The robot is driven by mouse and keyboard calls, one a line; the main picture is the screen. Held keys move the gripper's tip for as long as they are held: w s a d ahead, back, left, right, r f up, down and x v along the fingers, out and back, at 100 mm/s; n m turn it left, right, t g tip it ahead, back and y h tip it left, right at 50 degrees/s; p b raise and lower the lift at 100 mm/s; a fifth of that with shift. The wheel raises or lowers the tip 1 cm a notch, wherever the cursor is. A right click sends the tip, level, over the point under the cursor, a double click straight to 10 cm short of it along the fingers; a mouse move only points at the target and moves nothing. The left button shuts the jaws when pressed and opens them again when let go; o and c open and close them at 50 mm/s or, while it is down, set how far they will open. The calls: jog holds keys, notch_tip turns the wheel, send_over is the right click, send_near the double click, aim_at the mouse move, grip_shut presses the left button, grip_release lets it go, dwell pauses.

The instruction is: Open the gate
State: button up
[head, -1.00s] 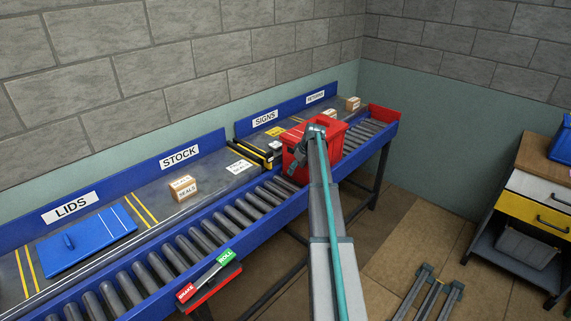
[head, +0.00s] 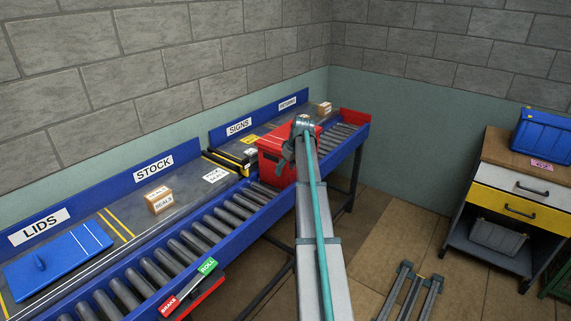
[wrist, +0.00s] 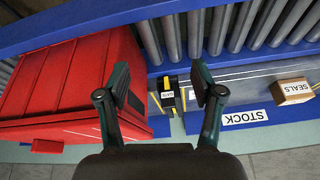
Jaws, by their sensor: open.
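In the head view, a black and yellow barred piece (head: 230,161) lies at the back of the conveyor, just left of the red crate (head: 270,160). The crate sits on the rollers and fills the left of the wrist view (wrist: 70,85). My gripper (wrist: 160,84) is open and empty. Its fingers appear on either side of the handle in the picture; how far off the handle is I cannot tell. My arm hides part of the crate in the head view.
The roller conveyor (head: 190,236) runs along the wall. A SEALS box (head: 159,200) and a blue lid (head: 58,261) lie on the shelf behind it. A BRAKE/ROLL lever (head: 190,288) is at the front. A cabinet (head: 520,185) stands right; some floor is clear.

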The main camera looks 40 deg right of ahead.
jog(key=s+a+f+m+g, duration=0.1)
jog(key=s+a+f, duration=0.2)
jog(key=a+f, duration=0.2)
jog(key=s+a+f+m, duration=0.1)
jog(key=s+a+f, duration=0.1)
jog(key=a+f, duration=0.4)
notch_tip(320, 180, down, 4)
jog(key=shift+s+a+f+m+g+p, duration=0.2)
jog(key=shift+s+a+m+g+p, duration=0.1)
jog(key=shift+s+m+g+p, duration=0.1)
jog(key=s+a+f+m+g, duration=0.2)
jog(key=s+a+f+g, duration=0.2)
jog(key=s+a+f, duration=1.7)
jog(key=s+a+f+n+g, duration=0.2)
jog(key=s+a, duration=0.6)
jog(key=s, duration=0.6)
jog(key=s+a+f+n+g, duration=0.2)
jog(key=s+a+f, duration=0.3)
jog(key=s, duration=0.8)
jog(key=a+g, duration=0.1)
jog(key=a, duration=0.2)
jog(key=shift+s+a+f+h, duration=0.15)
jog(key=shift+s+f+h, duration=0.05)
jog(key=shift+s+h, duration=0.2)
